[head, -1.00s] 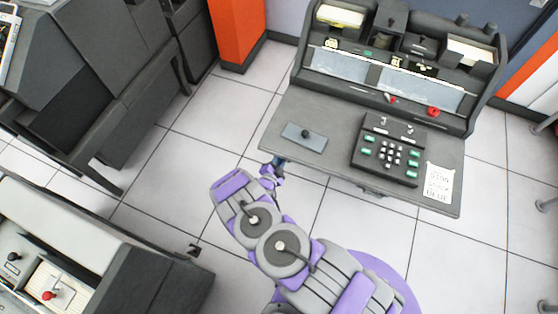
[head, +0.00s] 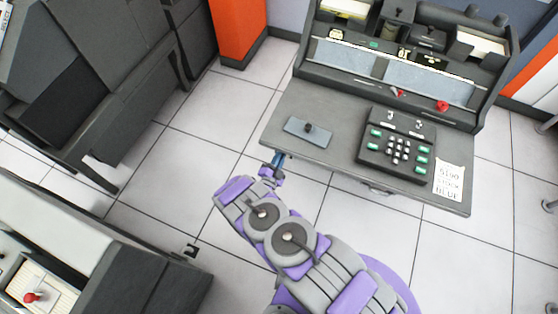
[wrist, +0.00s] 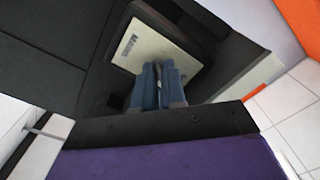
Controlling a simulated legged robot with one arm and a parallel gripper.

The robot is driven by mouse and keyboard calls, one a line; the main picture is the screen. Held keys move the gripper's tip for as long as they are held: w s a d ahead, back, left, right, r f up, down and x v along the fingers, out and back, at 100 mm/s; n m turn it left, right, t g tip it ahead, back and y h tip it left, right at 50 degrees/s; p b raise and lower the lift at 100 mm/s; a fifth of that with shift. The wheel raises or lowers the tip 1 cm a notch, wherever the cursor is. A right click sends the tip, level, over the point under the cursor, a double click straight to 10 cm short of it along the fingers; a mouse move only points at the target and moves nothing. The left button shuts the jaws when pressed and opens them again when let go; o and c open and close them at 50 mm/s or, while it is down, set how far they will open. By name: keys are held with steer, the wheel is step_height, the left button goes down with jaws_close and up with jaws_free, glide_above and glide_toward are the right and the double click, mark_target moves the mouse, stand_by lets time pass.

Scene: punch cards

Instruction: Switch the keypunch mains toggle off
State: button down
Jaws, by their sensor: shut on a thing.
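The keypunch (head: 290,105) is a dark grey desk unit at upper right in the head view. In the wrist view, a pale plate (wrist: 146,52) with small dark lettering, which seems to read "MAINS", sits in a dark recess. My gripper (wrist: 163,70) has blue fingers close together in front of this plate. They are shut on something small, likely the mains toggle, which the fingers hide. In the head view my gripper (head: 279,158) is at the desk's front edge, near its left corner. The toggle's position cannot be seen.
On the desk are a blue-grey plate with a black knob (head: 308,129), a keypad (head: 396,147) and a paper note (head: 449,181). A red knob (head: 442,106) is on the upper panel. Dark cabinets (head: 95,85) stand left; tiled floor between is clear.

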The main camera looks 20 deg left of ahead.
steer(key=shift+f+t+b, duration=0.3)
steer(key=shift+t+b, duration=0.2)
steer(key=shift+b, duration=0.4)
steer(key=c, duration=1.2)
jaws_free()
steer(key=shift+r, duration=0.1)
steer(key=shift+s, duration=0.1)
